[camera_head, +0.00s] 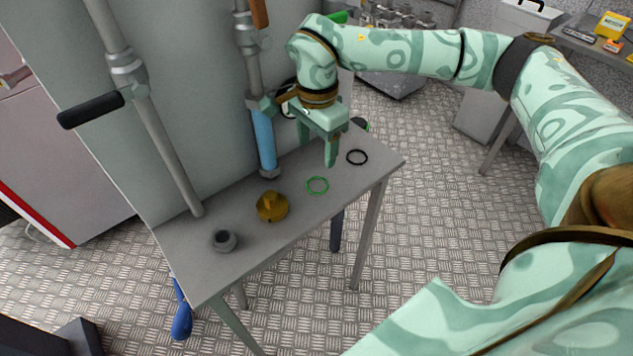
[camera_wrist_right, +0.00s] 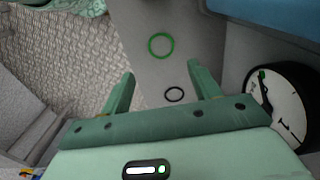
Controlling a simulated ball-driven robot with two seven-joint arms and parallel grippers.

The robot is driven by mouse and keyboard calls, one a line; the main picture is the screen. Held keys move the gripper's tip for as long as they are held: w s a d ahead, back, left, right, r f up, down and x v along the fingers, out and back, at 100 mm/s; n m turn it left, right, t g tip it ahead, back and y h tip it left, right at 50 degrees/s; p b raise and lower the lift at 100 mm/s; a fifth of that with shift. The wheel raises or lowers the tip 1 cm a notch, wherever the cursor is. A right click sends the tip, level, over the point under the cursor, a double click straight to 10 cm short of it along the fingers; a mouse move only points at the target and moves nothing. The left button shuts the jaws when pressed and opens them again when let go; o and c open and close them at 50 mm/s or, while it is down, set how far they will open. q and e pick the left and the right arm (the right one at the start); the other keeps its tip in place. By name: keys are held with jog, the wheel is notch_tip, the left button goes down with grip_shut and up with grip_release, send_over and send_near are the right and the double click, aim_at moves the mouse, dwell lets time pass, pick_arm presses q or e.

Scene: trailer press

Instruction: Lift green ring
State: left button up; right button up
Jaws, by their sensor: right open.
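The thin green ring (camera_head: 317,193) lies flat on the grey table (camera_head: 290,225), right of its middle in the head view. It also shows in the right wrist view (camera_wrist_right: 150,47), beyond the fingertips. My right gripper (camera_head: 331,164) points down above the table, just behind and right of the green ring, apart from it. In the wrist view its two fingers (camera_wrist_right: 161,69) are spread with nothing between the tips. My left gripper is in neither view.
A black ring (camera_head: 357,164) lies to the right of the green one. A brass-coloured part (camera_head: 272,207) and a dark grey fitting (camera_head: 224,241) stand to the left. Pipes and a blue cylinder (camera_head: 264,140) rise at the back edge. A round gauge (camera_wrist_right: 285,105) shows in the wrist view.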

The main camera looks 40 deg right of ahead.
aim_at(317, 186)
notch_tip(317, 186, down, 8)
jog(key=b, duration=0.7)
jog(key=shift+w+d+f, duration=0.15)
jog(key=shift+f, duration=0.1)
jog(key=shift+f+p, duration=0.1)
jog(key=shift+p, duration=0.2)
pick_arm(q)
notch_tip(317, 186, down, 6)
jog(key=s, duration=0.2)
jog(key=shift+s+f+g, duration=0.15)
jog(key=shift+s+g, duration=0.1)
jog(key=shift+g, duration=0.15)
pick_arm(e)
jog(key=shift+f, duration=0.65)
jog(key=c, duration=0.8)
notch_tip(317, 186, up, 7)
jog(key=p, duration=0.7)
jog(key=shift+r, duration=0.15)
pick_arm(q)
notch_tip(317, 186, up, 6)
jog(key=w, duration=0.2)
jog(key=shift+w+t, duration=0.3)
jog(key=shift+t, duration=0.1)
pick_arm(e)
jog(key=shift+o, duration=0.2)
jog(key=shift+f, duration=0.2)
